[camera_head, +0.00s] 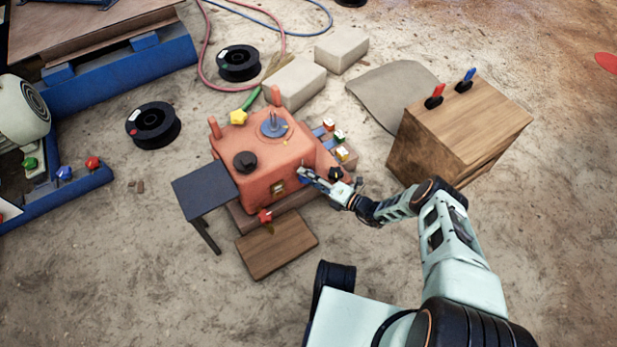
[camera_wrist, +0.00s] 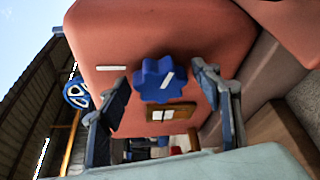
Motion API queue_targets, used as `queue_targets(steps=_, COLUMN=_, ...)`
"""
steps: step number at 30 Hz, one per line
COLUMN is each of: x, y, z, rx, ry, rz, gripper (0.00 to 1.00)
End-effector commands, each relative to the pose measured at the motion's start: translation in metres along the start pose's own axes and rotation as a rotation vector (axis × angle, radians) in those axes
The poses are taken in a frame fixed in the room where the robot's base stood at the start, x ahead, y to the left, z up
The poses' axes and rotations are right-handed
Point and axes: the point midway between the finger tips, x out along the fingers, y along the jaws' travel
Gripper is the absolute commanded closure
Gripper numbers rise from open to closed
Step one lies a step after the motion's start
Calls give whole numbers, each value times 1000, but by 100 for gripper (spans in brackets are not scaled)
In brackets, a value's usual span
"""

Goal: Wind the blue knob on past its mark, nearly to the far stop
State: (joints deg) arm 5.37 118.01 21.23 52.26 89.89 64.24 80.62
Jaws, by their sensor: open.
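The blue knob (camera_wrist: 157,80) is lobed, with a white line slanting to its upper right in the wrist view. It sits on the front face of the orange crusher body (camera_wrist: 110,30); the body also shows in the head view (camera_head: 240,140). A short white mark (camera_wrist: 111,68) is on the body, left of the knob. My gripper (camera_wrist: 160,85) is open, one finger on each side of the knob, with gaps showing between fingers and knob. In the head view my gripper (camera_head: 305,172) is at the body's right front, hiding most of the knob there.
A small framed plate (camera_wrist: 168,114) lies just below the knob. A red knob (camera_head: 265,216) and a wooden board (camera_head: 277,246) are low in front of the body. A dark side table (camera_head: 204,187) stands left, a wooden cabinet (camera_head: 455,130) right. Open floor lies between cabinet and body.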

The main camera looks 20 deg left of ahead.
Motion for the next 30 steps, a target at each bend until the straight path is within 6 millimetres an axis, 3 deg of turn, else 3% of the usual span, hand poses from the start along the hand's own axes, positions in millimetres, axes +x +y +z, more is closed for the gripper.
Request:
queue_targets(steps=8, x=-18, y=-1, z=1, rx=3, ry=-2, rz=-2, gripper=41)
queue_targets(steps=21, x=-102, y=-1, z=1, rx=1, ry=-2, rz=-2, gripper=41)
queue_targets(steps=30, x=-120, y=0, z=0, rx=-1, ry=0, rz=1, gripper=41)
